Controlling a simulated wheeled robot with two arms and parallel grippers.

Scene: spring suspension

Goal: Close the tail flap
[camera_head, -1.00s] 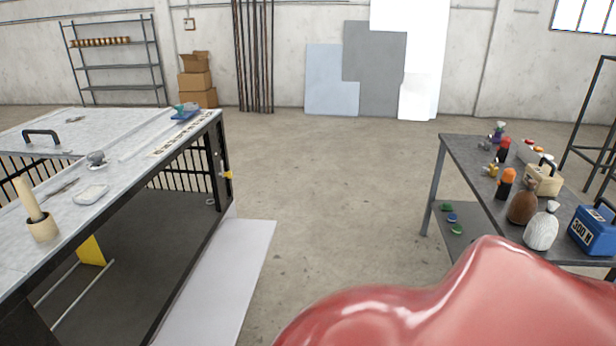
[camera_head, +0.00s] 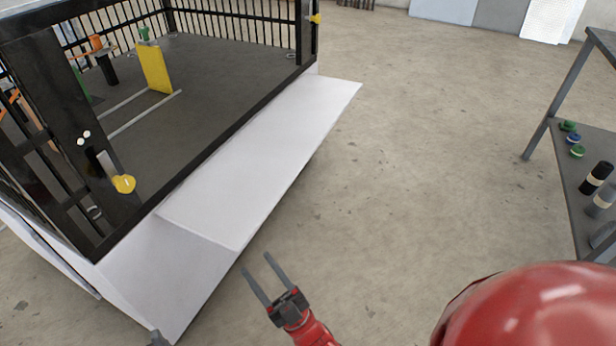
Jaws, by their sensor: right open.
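The tail flap (camera_head: 270,150) is a long pale grey panel along the lower edge of a black-framed cage bed (camera_head: 215,80). It hangs open, sloping outward and down from the bed edge. A yellow latch knob (camera_head: 123,184) sits on the near post, and another yellow knob (camera_head: 315,18) on the far post. My right gripper (camera_head: 255,261) is open and empty, its two fingers pointing up and left. In the picture it is just below the flap's near outer corner, and I see no contact. My left gripper does not show clearly.
A pale panel (camera_head: 165,275) adjoins the flap at the near end. A small dark part at the bottom edge is unclear. A grey shelf table (camera_head: 595,160) stands right. The concrete floor (camera_head: 420,150) between is clear.

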